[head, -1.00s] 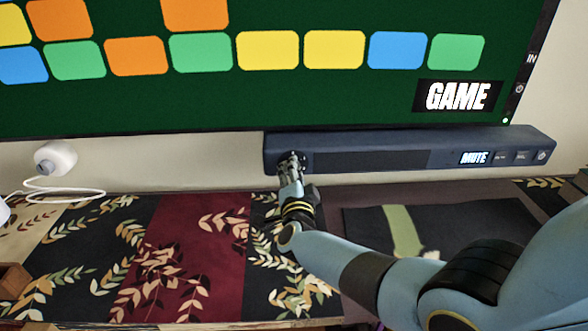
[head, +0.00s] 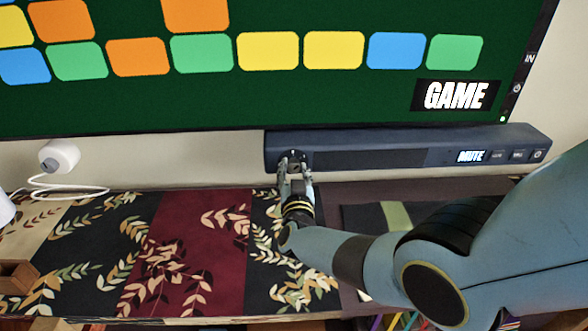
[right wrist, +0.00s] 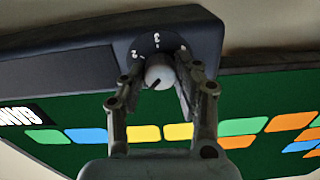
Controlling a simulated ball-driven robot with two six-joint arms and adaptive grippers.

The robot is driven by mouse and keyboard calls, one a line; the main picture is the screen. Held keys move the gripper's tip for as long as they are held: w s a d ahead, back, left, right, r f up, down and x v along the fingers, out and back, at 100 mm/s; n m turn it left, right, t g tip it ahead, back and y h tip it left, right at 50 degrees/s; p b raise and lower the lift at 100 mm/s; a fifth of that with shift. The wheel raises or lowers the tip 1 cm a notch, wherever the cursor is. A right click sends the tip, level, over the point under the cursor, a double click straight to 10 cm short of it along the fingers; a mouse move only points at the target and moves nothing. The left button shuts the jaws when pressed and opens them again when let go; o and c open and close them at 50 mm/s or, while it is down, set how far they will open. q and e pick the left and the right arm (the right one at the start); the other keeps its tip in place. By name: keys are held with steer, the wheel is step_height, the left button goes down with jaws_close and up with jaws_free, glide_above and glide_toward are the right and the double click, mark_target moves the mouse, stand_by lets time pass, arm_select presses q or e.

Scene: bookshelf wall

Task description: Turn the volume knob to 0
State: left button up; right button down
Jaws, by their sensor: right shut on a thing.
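The volume knob (right wrist: 160,70) is a small pale round knob with a dark pointer line, on the end of the dark soundbar (head: 380,155). In the right wrist view the pointer runs toward the lower left, and the digits 2 and 3 show on the dial around it. My right gripper (head: 294,164) is shut on the knob, with one finger on either side of it. In the head view the fingers partly hide the knob. The soundbar's display (head: 471,157) reads MUTE. My left gripper is not in view.
A large screen (head: 200,95) with coloured tiles hangs just above the soundbar. A patterned runner (head: 190,250) covers the surface in front. A white plug with a cable (head: 60,157) is at the left. A dark mat lies partly hidden under my right arm.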

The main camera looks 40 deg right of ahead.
steer(key=n, duration=0.4)
steer(key=shift+s+f+p, duration=0.1)
steer(key=shift+f+p, duration=0.05)
steer(key=shift+p, duration=0.15)
steer(key=shift+n, duration=2.2)
steer(key=c, duration=1.2)
jaws_free()
steer(key=shift+o, duration=1.2)
